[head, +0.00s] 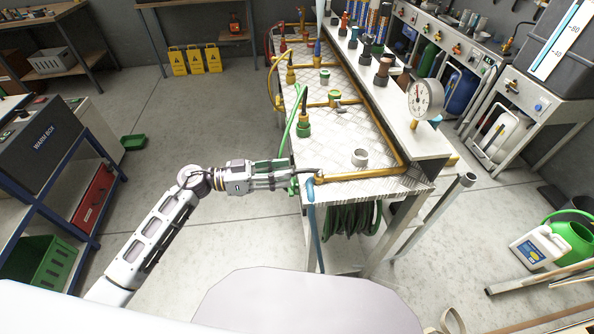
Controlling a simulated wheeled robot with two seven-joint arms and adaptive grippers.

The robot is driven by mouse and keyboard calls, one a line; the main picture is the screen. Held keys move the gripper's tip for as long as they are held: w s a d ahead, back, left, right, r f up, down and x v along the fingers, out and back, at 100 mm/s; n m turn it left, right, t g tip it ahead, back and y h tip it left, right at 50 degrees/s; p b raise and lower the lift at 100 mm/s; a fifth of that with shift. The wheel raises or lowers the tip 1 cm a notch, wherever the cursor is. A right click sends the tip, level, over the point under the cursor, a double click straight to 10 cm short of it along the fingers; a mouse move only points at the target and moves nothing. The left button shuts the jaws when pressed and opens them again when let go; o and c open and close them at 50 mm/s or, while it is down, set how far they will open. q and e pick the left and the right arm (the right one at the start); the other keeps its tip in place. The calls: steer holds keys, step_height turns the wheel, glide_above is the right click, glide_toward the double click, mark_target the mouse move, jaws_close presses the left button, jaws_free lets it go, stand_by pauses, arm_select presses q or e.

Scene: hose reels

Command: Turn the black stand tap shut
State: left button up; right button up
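A green fitting with an upright black top (304,115) stands on the tread-plate bench top; it may be the black stand tap, but I cannot be sure. My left gripper (294,172) reaches in from the left to the bench's near left corner. Dark parts lie at its fingertips, and I cannot tell whether they are finger pads or a tap handle. Whether the fingers are spread or closed on something is too small to tell. My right gripper is not in view.
A pressure gauge (424,98) stands on the raised shelf at right. A blue hose (312,225) hangs at the near corner, and a coiled green hose (350,220) hangs below.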

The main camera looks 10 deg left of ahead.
mark_target(297, 170)
arm_select(q)
steer(key=x, duration=0.3)
steer(key=shift+w+d, duration=0.2)
steer(key=shift+d, duration=0.5)
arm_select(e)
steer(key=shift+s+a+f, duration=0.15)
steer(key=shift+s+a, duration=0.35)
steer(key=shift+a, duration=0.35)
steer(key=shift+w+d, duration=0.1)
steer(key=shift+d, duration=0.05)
arm_select(q)
steer(key=shift+c, duration=0.8)
jaws_close()
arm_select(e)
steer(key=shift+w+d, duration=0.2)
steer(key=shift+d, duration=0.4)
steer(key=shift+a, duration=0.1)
